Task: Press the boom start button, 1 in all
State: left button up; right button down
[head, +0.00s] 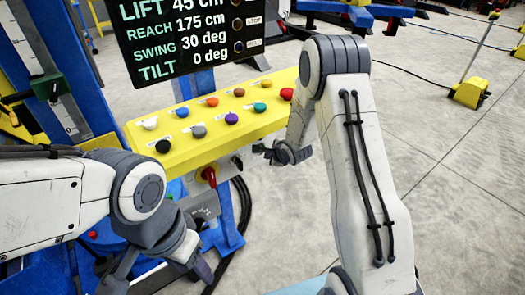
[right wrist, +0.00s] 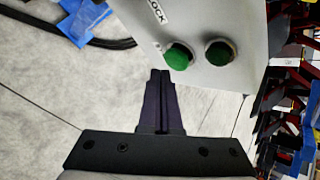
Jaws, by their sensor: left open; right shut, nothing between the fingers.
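In the right wrist view, two round green buttons, one on the left (right wrist: 178,56) and one on the right (right wrist: 221,53), sit on a grey box face (right wrist: 235,22). No readable label shows which is the boom start button; only the end of a label, "LOCK", is legible. My right gripper (right wrist: 161,76) is shut and empty, its tips just below the left green button in the picture; contact cannot be told. In the head view my right gripper (head: 264,149) is beside the yellow panel's lower right edge. My left gripper (head: 203,266) is open at the bottom, away from the panel.
A yellow panel (head: 180,162) carries several coloured buttons, with a display (head: 150,35) above it. Below hangs a grey box with a red rotary switch (head: 209,176). A blue stand and black cables are underneath. The floor at right is clear up to a yellow block (head: 469,94).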

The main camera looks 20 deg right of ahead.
jog(key=shift+w, duration=0.1)
jog(key=shift+w+a+p, duration=0.15)
jog(key=shift+w+p, duration=0.15)
jog(key=shift+p, duration=0.1)
jog(key=shift+w+a, duration=0.15)
jog(key=shift+w, duration=0.3)
dwell(0.6)
jog(key=shift+s+p, duration=0.1)
jog(key=shift+p, duration=0.2)
jog(key=shift+s+d, duration=0.3)
jog(key=shift+s, duration=0.45)
jog(key=shift+s+p, duration=0.1)
jog(key=shift+p, duration=0.2)
jog(key=shift+s+d+p, duration=0.15)
jog(key=shift+s+d, duration=0.15)
jog(key=shift+s, duration=0.45)
jog(key=shift+s+d+p, duration=0.1)
jog(key=shift+s+d, duration=0.15)
jog(key=shift+s, duration=0.5)
jog(key=shift+s+d+p, duration=0.15)
jog(key=shift+s+d, duration=0.15)
jog(key=shift+s, duration=0.45)
